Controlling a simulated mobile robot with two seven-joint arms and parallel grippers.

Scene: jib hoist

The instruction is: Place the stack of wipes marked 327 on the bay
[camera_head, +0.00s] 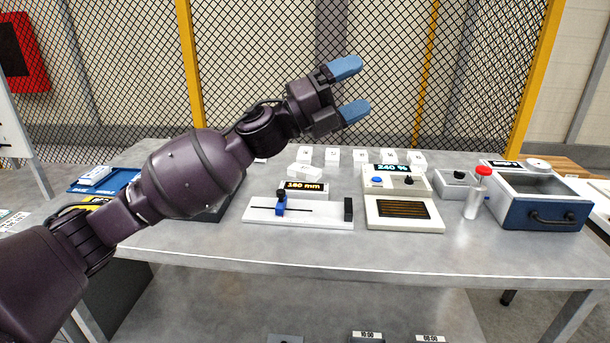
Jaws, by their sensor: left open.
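My left gripper (352,90) is open and empty, raised above the back of the table with its two blue fingertips pointing right. No marking 327 can be read, so I cannot tell which thing is the stack of wipes. A small white stack-like item (94,176) lies on a blue tray (76,187) at the table's left end. Several small white blocks (332,155) stand in a row at the back, with another white block (305,171) in front of them. I cannot tell which place is the bay. My left arm hides part of the table's left side. My right gripper is out of view.
A mesh fence (270,60) stands behind. The table's front strip is clear.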

